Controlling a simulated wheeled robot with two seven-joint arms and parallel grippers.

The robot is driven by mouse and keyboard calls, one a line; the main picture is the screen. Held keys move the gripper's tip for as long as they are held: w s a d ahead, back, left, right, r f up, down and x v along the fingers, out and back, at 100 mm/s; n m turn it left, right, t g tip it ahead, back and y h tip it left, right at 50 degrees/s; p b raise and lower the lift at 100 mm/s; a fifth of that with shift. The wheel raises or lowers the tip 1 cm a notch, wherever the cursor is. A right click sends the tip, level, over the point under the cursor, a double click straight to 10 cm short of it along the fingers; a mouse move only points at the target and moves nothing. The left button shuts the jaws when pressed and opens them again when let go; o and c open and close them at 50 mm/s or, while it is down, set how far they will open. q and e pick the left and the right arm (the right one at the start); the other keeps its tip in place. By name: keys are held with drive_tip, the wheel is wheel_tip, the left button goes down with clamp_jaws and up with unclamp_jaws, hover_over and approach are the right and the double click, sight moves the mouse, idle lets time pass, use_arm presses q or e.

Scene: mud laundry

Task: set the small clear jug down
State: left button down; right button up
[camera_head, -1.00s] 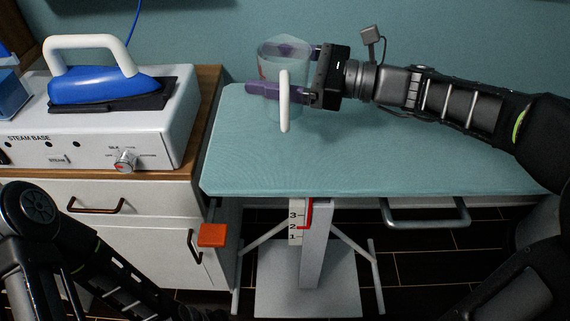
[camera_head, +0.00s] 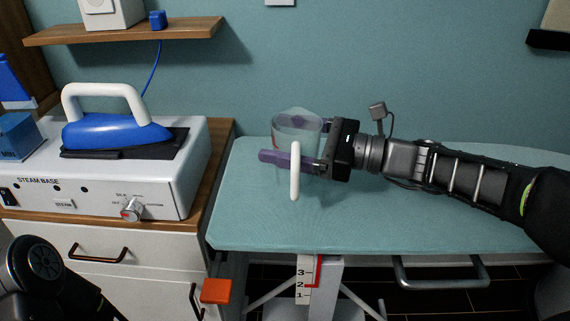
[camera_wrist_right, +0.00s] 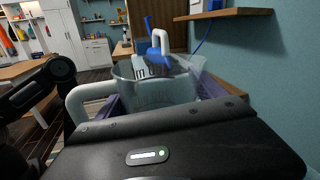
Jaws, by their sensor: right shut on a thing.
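The small clear jug (camera_head: 298,124) is upright at the far left part of the teal ironing board (camera_head: 375,222), its white handle toward me. My right gripper (camera_head: 290,157) is shut on the jug, with its purple fingers across the body. I cannot tell whether the jug's base touches the board. In the right wrist view the jug's clear rim (camera_wrist_right: 150,70) and white handle show past the gripper body. My left arm shows at the lower left in the head view, but its gripper is out of frame.
A blue iron (camera_head: 115,130) with a white handle rests on the steam base (camera_head: 95,190), left of the board. A wooden shelf (camera_head: 130,33) is on the wall above. An orange tab (camera_head: 216,290) sticks out below the board's left end. The board's front is clear.

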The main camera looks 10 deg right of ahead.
drive_tip(key=shift+f+b, duration=0.55)
drive_tip(key=shift+f, duration=1.9)
drive_tip(key=shift+f, duration=0.1)
drive_tip(key=o, duration=2.1)
drive_tip(key=shift+c, duration=0.2)
